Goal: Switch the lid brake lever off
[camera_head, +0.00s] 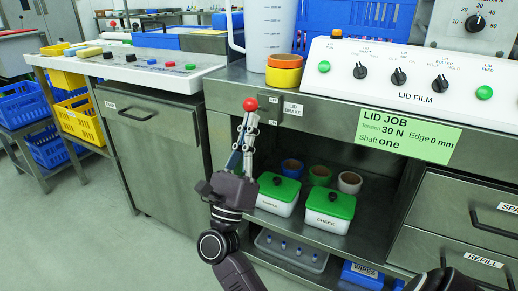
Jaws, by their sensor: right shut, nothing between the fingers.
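The lid brake lever shows as a red ball knob (250,104) at the left end of the steel counter's front edge, left of the "LID BRAKE" label (293,109). My right gripper (248,122) reaches up from below, shut and empty, with its fingertips just under the red knob. I cannot tell whether they touch it. The lever's shaft is hidden or hard to tell from the fingers. Small labels beside the knob are too small to read. My left gripper is not in view.
The lid film control panel (400,78) stands on the counter at right, above a green job card (408,131). Tape rolls (284,70) sit left of it. The shelf below holds two green-lidded boxes (328,205). A grey cabinet (155,150) stands left; floor is free at lower left.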

